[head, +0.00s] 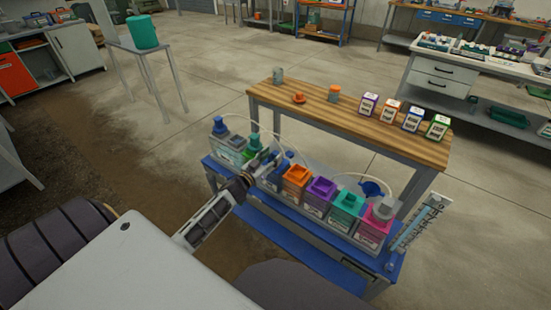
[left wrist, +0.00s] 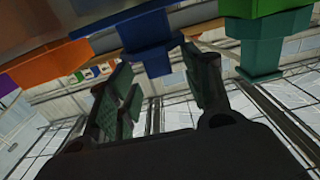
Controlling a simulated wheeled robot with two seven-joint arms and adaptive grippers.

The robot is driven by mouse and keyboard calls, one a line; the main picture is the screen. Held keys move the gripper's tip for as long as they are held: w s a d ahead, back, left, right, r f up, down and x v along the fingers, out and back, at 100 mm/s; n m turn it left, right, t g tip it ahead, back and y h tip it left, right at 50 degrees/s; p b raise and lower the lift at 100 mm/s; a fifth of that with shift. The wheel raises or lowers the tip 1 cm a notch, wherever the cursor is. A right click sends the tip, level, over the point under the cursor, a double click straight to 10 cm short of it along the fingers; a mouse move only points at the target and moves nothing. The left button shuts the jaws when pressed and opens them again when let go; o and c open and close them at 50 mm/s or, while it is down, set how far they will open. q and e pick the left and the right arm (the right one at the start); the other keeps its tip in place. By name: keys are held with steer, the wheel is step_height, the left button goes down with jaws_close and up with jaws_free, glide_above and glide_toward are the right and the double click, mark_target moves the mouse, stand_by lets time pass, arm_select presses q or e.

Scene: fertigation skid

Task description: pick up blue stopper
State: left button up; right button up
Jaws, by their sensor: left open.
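A blue stopper (left wrist: 148,48) shows in the left wrist view, just beyond and between the fingertips of my left gripper (left wrist: 163,82). The fingers are apart with a gap between them, and I see no grip on the stopper. In the head view my left gripper (head: 262,163) reaches over the row of canisters, between a green-topped one and an orange-topped one. There it partly hides the blue stopper (head: 288,155). My right gripper is not in view.
Neighbouring tops are green (head: 253,140) and orange (head: 296,173), close on either side. Purple (head: 321,187), teal (head: 348,203) and magenta (head: 382,212) tops follow to the right. Behind stands a wooden-topped bench (head: 345,122) with small boxes and cups. Another blue top (head: 219,126) is at the left end.

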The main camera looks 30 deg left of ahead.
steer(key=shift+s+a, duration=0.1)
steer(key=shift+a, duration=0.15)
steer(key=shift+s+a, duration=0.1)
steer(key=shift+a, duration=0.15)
arm_select(q)
steer(key=c, duration=0.9)
steer(key=shift+c, duration=0.2)
steer(key=shift+r, duration=0.1)
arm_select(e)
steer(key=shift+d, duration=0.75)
arm_select(q)
steer(key=shift+r, duration=0.1)
steer(key=shift+r, duration=0.55)
steer(key=shift+r+p, duration=0.35)
step_height(320, 180, up, 8)
steer(key=p, duration=0.2)
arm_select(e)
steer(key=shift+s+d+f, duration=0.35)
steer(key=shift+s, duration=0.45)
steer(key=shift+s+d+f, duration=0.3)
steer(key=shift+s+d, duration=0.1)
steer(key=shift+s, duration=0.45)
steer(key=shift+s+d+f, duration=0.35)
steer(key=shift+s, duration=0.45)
